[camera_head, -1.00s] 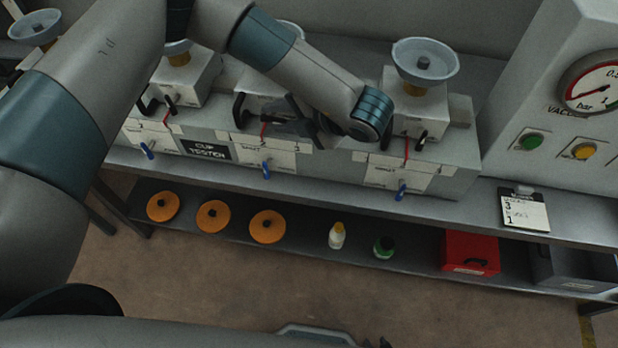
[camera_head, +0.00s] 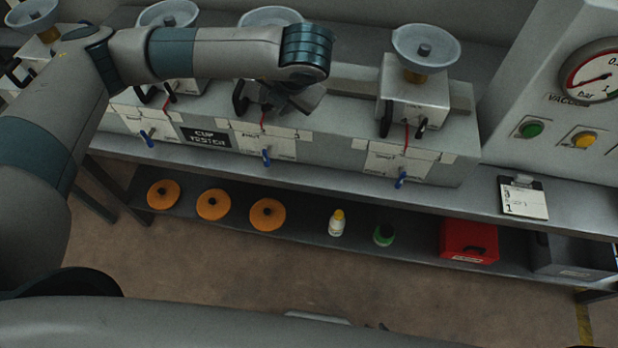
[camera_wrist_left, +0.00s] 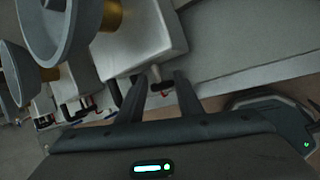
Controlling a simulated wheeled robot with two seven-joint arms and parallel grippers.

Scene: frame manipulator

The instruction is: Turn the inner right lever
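A grey cup tester (camera_head: 330,150) carries several stations, each with a bowl on top and small black levers. The inner right station, under the middle bowl (camera_head: 272,18), has my left gripper (camera_head: 280,100) in front of it, which mostly hides its front lever in the head view. In the left wrist view my left gripper (camera_wrist_left: 160,88) is open. A small black lever (camera_wrist_left: 161,86) on a pale stem shows between its fingertips; I cannot tell whether they touch it. The station's box (camera_wrist_left: 150,40) is just beyond. My right gripper is not in view.
The right station (camera_head: 412,100) stands right of my left gripper, with its black handle (camera_head: 386,118) exposed. Blue levers (camera_head: 266,157) stick out of the tester's front. A vacuum gauge panel (camera_head: 560,110) stands at right. Orange discs (camera_head: 267,214) lie on the lower shelf.

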